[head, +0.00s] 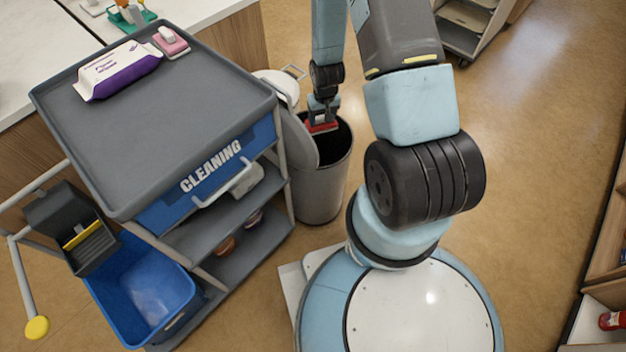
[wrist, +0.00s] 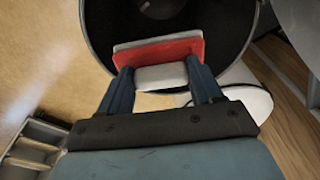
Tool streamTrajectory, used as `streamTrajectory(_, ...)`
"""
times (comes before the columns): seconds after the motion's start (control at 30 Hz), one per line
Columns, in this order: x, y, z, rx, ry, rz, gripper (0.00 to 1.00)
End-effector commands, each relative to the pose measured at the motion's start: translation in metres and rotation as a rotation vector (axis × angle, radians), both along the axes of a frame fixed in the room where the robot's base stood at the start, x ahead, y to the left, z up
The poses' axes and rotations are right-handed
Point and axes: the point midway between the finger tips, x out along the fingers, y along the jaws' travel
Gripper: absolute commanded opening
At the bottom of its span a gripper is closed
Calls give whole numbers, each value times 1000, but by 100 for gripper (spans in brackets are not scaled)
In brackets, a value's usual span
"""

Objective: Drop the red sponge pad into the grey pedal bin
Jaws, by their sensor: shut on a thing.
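The grey pedal bin (head: 322,188) stands on the floor beside the cleaning cart, its lid (head: 299,138) tipped up against the cart side. My gripper (head: 321,118) is at the bin's mouth, pointing down. It is shut on the red sponge pad (head: 319,128), which has a pale block on it. In the wrist view the red pad (wrist: 180,50) lies between the fingers, over the dark opening of the bin (wrist: 215,30). The bin's floor is mostly hidden by the pad and shadow.
The grey cleaning cart (head: 180,110) stands left of the bin, with a purple-and-white wipes pack (head: 118,70) and a pink pad with a white block (head: 171,41) on top. A blue bucket (head: 143,292) hangs low at front left. Open floor lies to the right.

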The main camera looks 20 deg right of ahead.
Motion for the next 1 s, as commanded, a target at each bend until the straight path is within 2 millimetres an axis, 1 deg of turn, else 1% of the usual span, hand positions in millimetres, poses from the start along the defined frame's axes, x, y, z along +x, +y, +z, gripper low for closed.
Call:
streamTrajectory(0.4,0,0,-40,0,2,1,32)
streamTrajectory(0.53,-1,0,-50,0,3,1,32)
streamTrajectory(0.7,0,0,-57,0,1,1,32)
streamTrajectory(1.0,0,0,-58,0,1,1,32)
